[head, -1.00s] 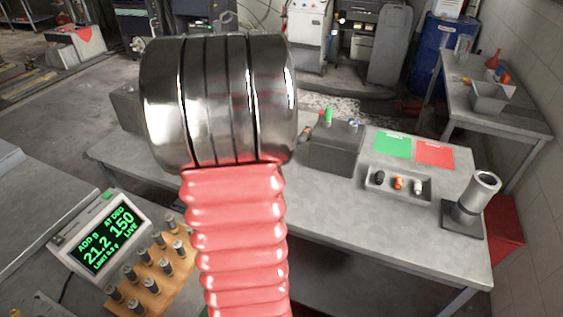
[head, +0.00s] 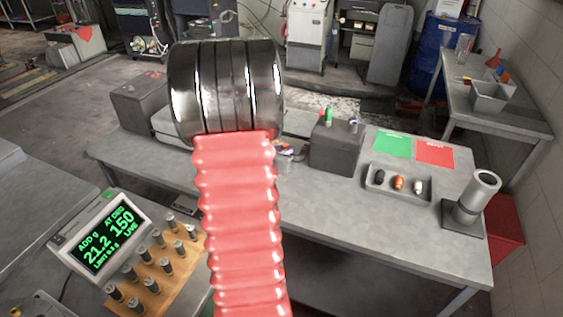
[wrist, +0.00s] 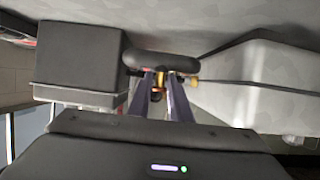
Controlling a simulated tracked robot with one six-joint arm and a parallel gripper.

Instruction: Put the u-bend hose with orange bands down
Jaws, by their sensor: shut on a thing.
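The u-bend hose (wrist: 160,63) is a dark curved tube in the wrist view, with an orange-yellow band (wrist: 172,84) showing beneath its curve. My gripper (wrist: 163,80) is shut on it, with a finger on each side of the held part. The hose is seen close to a grey surface, between a dark block and a pale housing. Whether it touches the surface cannot be told. In the head view my red ribbed arm and its metal end cover most of the gripper and the hose.
The grey bench (head: 330,210) carries a dark block (head: 335,147), another block (head: 138,100), green and red mats (head: 393,144), a small parts tray (head: 398,184) and a metal cup on a stand (head: 465,205). A display (head: 98,235) and wooden rack (head: 160,270) stand front left. Bare bench lies centre right.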

